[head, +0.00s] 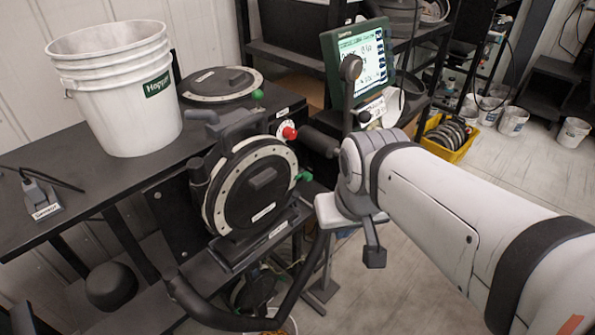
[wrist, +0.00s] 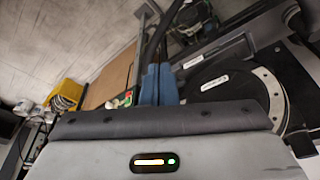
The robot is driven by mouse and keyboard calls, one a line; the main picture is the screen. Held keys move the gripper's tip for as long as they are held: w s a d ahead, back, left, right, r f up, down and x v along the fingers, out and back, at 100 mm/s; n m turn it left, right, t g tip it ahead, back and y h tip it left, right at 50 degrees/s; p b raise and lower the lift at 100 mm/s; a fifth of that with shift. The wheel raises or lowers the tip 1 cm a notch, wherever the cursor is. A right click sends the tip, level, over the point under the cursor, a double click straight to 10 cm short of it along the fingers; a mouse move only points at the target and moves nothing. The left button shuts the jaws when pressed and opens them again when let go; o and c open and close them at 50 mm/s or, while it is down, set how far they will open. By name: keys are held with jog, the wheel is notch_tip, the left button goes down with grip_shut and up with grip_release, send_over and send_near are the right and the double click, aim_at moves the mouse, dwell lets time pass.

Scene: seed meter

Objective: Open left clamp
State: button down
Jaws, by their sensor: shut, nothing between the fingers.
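The seed meter (head: 250,185) is a round black housing with a pale ring, standing upright at the front edge of the dark bench. A dark clamp-like part (head: 197,178) sits against its left side; whether it is open or closed I cannot tell. A red knob (head: 289,132) and a green handle (head: 304,176) are on its right side. My gripper (wrist: 158,85) shows two blue fingers together, empty, in the wrist view. The meter's pale ring (wrist: 270,95) is to their right there, apart from them. In the head view my arm is right of the meter and the fingertips cannot be made out.
A white Hopper bucket (head: 115,95) stands on the bench (head: 60,165) at the left. A round lid (head: 222,82) lies behind the meter. A green-framed screen (head: 358,65) stands behind my arm. A yellow crate (head: 448,140) is on the floor. Floor is open at the lower middle.

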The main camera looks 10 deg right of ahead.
jog(key=w+a+f+n+t+h+b, duration=0.1)
jog(key=w+a+f+n+b, duration=0.2)
jog(key=w+b, duration=0.6)
jog(key=w+a+f+n+t+h+b, duration=0.1)
jog(key=w+a+f+t+h+b, duration=0.15)
jog(key=w+f+b, duration=0.6)
jog(key=w+d+f+b, duration=0.3)
jog(key=w+d+f, duration=0.1)
jog(key=d+f, duration=0.1)
jog(key=shift+w+d+f+g+y, duration=0.2)
jog(key=shift+w+f+g+y, duration=0.05)
jog(key=shift+g+y, duration=0.1)
